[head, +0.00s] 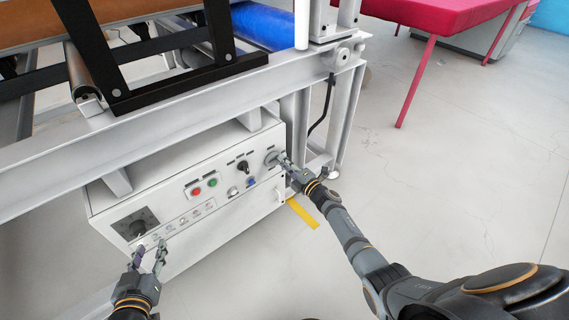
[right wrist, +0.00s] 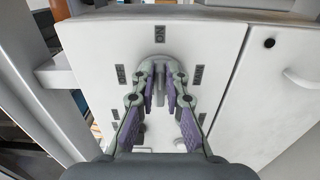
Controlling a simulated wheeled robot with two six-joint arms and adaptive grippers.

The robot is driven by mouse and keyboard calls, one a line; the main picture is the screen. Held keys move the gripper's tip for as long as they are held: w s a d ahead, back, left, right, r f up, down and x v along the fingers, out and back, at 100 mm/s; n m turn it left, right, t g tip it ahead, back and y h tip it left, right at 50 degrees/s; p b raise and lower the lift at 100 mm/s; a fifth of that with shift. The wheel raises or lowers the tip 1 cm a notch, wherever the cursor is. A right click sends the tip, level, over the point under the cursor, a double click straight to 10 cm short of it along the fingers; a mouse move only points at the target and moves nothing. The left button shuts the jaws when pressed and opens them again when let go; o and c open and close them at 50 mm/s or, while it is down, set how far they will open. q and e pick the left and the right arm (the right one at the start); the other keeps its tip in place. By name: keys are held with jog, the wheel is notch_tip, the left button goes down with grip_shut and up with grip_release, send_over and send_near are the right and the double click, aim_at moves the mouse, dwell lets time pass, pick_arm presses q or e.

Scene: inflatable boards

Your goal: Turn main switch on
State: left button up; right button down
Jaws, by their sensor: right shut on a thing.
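A white control box (head: 190,200) hangs under the machine frame. At the right end of its front panel is a grey round switch (head: 271,157). My left gripper (head: 150,254) is open and empty in front of the panel's lower left.
The panel also carries a black dial (head: 136,223), a red button (head: 196,191), a green button (head: 212,182) and a black knob (head: 243,167). Above are the machine's metal beams (head: 180,125). A pink table (head: 435,14) stands at the back right. The floor on the right is clear.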

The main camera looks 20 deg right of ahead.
jog(key=c, duration=1.4)
grip_release()
jog(key=v, duration=1.2)
